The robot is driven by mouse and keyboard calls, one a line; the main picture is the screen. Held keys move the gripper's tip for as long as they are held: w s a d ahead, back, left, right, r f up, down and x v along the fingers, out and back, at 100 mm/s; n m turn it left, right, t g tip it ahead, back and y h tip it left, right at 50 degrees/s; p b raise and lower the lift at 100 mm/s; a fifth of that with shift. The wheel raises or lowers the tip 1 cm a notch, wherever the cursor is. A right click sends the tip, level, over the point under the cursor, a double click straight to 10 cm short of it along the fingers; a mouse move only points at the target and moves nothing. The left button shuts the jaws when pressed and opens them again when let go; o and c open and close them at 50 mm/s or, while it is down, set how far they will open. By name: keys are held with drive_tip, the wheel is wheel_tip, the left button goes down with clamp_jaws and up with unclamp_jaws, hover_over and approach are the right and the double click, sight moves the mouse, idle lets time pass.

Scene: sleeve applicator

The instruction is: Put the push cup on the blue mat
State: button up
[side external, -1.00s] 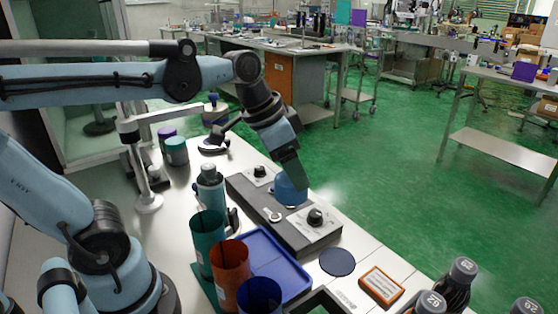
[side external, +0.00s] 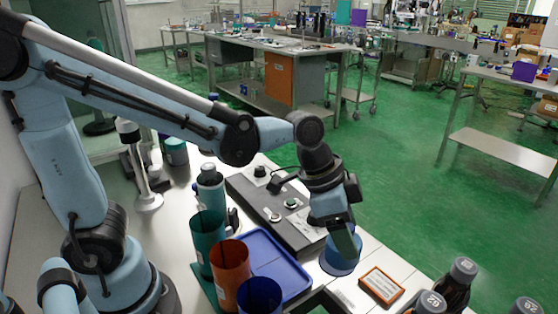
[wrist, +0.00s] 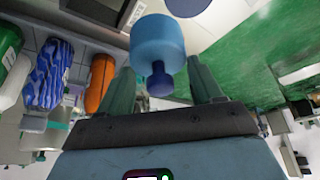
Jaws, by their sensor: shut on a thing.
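The push cup (side external: 333,264) is a blue round cup held below my gripper (side external: 347,246), over the bench's front right edge area. In the wrist view the cup (wrist: 157,38) hangs between the two green fingers of my gripper (wrist: 162,78), which are shut on its darker blue knob. The blue mat (wrist: 187,6) is a flat dark blue disc, partly visible past the cup in the wrist view. In the side view the cup and gripper cover the mat's place. I cannot tell whether the cup touches it.
A dark control box (side external: 291,227) with knobs lies behind the cup. A blue tray (side external: 293,283) is to the left, with a teal cup (side external: 208,236) and an orange cup (side external: 231,272). An orange-framed plate (side external: 381,286) is close on the right, and dark bottles (side external: 458,285) stand beyond it.

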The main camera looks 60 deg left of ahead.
drive_tip(key=shift+w+a+f, duration=0.65)
drive_tip(key=shift+w+f, duration=0.05)
drive_tip(key=shift+f, duration=0.55)
drive_tip(key=shift+w+a+f, duration=0.65)
drive_tip(key=shift+a+f, duration=0.05)
drive_tip(key=shift+f, duration=0.5)
drive_tip(key=shift+w+a+f, duration=0.65)
drive_tip(key=shift+w+f, duration=0.05)
drive_tip(key=shift+f, duration=0.55)
drive_tip(key=shift+f, duration=0.1)
drive_tip(key=o, duration=1.1)
drive_tip(key=v, duration=1.2)
drive_tip(key=shift+s+a+f+n+t+y, duration=0.2)
drive_tip(key=shift+s+a+n+t+y, duration=0.4)
drive_tip(key=shift+s+a+n, duration=0.7)
drive_tip(key=shift+s+a+f+n+t+y, duration=0.2)
drive_tip(key=shift+s+a+n+t+y, duration=0.6)
drive_tip(key=shift+n, duration=0.9)
drive_tip(key=shift+s+a+f+n+t+y, duration=0.25)
drive_tip(key=shift+s+a+n+t, duration=0.25)
drive_tip(key=shift+s+a+n, duration=0.8)
